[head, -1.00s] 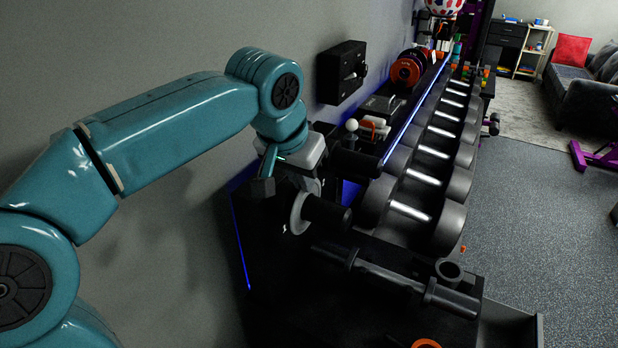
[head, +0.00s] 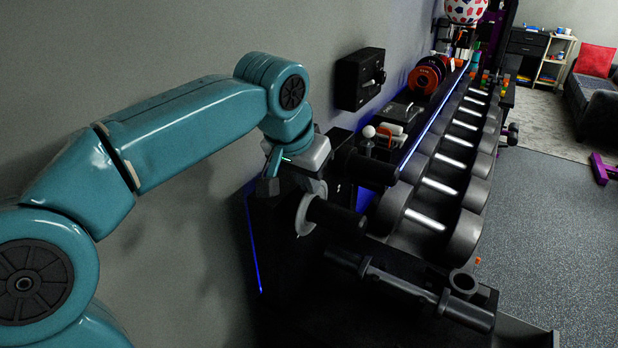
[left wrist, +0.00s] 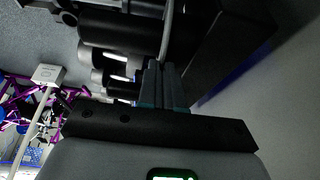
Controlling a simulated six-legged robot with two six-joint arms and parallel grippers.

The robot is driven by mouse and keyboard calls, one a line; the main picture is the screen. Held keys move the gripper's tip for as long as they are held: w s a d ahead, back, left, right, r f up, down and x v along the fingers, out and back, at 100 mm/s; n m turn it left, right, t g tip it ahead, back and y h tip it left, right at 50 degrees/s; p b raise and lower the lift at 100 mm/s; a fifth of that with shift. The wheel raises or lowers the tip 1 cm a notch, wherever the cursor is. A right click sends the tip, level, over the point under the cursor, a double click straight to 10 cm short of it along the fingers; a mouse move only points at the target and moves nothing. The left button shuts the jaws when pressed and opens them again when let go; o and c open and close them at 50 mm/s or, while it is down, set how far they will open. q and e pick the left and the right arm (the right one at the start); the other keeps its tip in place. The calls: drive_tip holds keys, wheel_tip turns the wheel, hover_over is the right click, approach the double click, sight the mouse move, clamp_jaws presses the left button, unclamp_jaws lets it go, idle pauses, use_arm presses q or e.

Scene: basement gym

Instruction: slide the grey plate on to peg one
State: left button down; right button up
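The grey plate (head: 303,222) is a thin light-grey disc, seen nearly edge-on at the left end of a black peg (head: 338,214). The peg covers part of it, so I cannot tell whether the plate is around the peg or beside its end. My left gripper (left wrist: 165,84) has its fingers close together, with the thin edge of the grey plate (left wrist: 167,30) between them in the left wrist view. In the head view the left gripper is above the plate, partly hidden. I cannot tell which peg is peg one. My right gripper is not in view.
Another black peg (head: 371,167) stands just beyond. A dumbbell rack (head: 438,190) runs away to the right, and a black bar (head: 400,285) lies in front. The wall (head: 190,260) is close on the left. Open floor (head: 560,220) lies at the right.

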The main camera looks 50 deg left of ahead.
use_arm(q)
drive_tip(key=c, duration=1.2)
unclamp_jaws()
drive_tip(key=p+v, duration=0.2)
drive_tip(key=v, duration=1.4)
drive_tip(key=shift+s+r+p, duration=0.1)
drive_tip(key=shift+r+p, duration=0.05)
drive_tip(key=shift+p, duration=0.2)
